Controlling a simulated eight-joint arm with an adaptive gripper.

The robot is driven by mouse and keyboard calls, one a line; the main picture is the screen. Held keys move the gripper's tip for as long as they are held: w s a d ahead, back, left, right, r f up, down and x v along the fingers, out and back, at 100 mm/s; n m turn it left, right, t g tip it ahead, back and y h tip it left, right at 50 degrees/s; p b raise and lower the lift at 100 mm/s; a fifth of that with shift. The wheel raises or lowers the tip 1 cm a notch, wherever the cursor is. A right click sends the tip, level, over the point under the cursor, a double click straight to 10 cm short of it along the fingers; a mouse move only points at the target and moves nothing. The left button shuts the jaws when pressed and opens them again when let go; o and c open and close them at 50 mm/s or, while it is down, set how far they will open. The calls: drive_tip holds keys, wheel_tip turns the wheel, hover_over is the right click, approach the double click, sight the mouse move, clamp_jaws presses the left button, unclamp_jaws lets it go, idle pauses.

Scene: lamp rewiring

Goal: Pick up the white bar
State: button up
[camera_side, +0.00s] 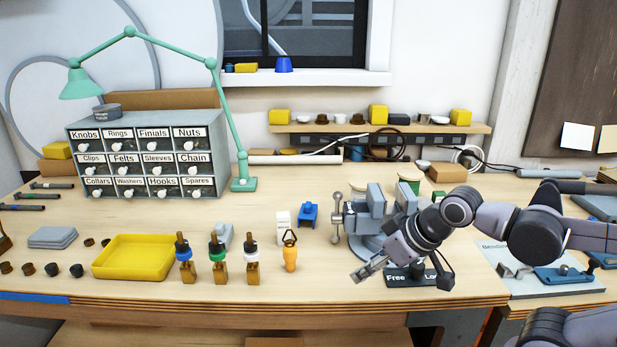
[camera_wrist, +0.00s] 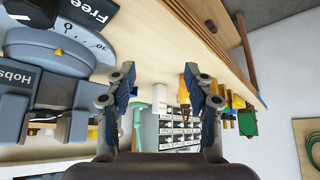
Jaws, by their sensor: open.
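A small white upright block (camera_side: 284,227), which may be the white bar, stands on the bench left of the vise, beside a blue part (camera_side: 308,214) and behind an orange ringed piece (camera_side: 290,254). A long white rod (camera_side: 295,159) also lies at the back of the bench, so I cannot tell for certain which is the bar. My gripper (camera_side: 362,273) is right of the block, near the bench's front edge, apart from it.
The grey vise (camera_side: 376,216) stands close behind my gripper, over a dark "Free" plate (camera_side: 400,277). Coloured-collar bottles (camera_side: 217,260) and a yellow tray (camera_side: 146,256) are to the left. A labelled drawer cabinet (camera_side: 146,155) and green lamp (camera_side: 243,184) are behind.

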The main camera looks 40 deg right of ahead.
drive_tip(key=w+r+n+g, duration=0.2)
drive_tip(key=w+r, duration=0.3)
drive_tip(key=w, duration=0.1)
wheel_tip(320, 180, up, 2)
drive_tip(key=n+g, duration=0.5)
drive_tip(key=n, duration=0.3)
hover_over(285, 215)
drive_tip(key=s, duration=0.1)
drive_tip(key=shift+s+d, duration=0.1)
drive_tip(key=shift+w+f, duration=0.45)
drive_tip(key=shift+w, duration=0.2)
wheel_tip(285, 215, down, 5)
drive_tip(key=shift+f, duration=0.15)
drive_tip(key=shift+w+f, duration=0.15)
drive_tip(key=shift+f, duration=1.2)
drive_tip(key=shift+w+f, duration=0.1)
drive_tip(key=shift+f, duration=1.2)
clamp_jaws()
